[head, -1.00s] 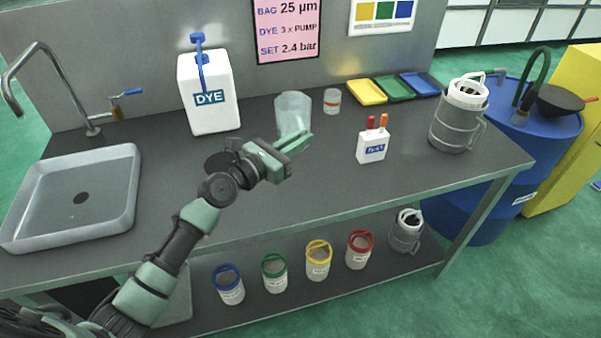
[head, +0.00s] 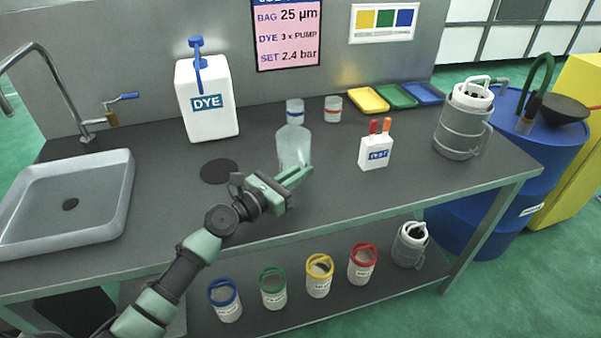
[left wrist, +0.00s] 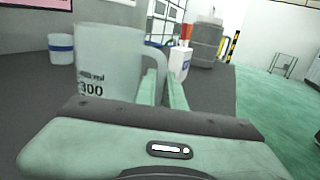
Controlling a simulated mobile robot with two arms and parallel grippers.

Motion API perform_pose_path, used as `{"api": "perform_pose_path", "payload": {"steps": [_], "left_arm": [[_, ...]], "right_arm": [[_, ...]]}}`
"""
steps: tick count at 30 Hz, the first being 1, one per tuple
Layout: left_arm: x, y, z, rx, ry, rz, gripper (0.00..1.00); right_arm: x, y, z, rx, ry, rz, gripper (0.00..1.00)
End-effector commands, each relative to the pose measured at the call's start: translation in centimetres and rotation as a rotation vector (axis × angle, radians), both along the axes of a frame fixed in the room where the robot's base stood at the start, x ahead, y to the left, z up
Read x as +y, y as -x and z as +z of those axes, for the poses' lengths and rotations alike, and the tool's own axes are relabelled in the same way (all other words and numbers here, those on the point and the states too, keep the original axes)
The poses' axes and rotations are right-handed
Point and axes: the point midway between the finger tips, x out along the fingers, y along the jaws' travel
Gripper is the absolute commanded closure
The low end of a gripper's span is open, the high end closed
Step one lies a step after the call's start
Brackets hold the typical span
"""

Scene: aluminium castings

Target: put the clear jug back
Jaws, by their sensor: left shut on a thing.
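The clear jug (head: 294,147) is upright over the counter, in front of a small blue-banded jar (head: 295,111). In the left wrist view the jug (left wrist: 105,58) shows a 300 mark and its handle on the right. My left gripper (head: 303,173) is at the jug's front side; in the left wrist view its fingers (left wrist: 163,88) are shut on the handle. I cannot tell whether the jug's base touches the counter. A dark round mat (head: 219,171) lies bare on the counter, left of the jug. My right gripper is out of view.
The white dye can (head: 207,115) stands behind the mat, the sink (head: 118,205) to the left. An orange-banded jar (head: 333,109), white test box (head: 375,155) and grey canister (head: 460,137) stand to the right. Coloured trays (head: 397,97) lie at the back.

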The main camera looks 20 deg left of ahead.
Motion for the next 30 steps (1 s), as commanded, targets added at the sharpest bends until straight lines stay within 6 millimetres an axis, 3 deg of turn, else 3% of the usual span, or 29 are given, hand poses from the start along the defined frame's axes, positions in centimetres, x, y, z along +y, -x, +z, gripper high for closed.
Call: {"api": "perform_pose_path", "payload": {"steps": [1,3,4,17,30], "left_arm": [[0.0,0.0,-0.3,0.0,0.001,0.0,1.0],[0.0,0.0,-0.2,0.0,0.001,0.0,0.73],[0.0,0.0,-0.2,0.001,0.0,0.0,0.68],[0.3,0.5,0.0,0.002,-0.001,0.0,0.68],[4.5,8.2,-0.3,0.002,-0.002,-0.001,0.68]], "right_arm": [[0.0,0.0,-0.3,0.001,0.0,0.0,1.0],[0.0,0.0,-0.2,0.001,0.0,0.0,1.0],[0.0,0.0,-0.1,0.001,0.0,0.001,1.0],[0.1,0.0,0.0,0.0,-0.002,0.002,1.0],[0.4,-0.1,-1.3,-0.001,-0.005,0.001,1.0]]}}
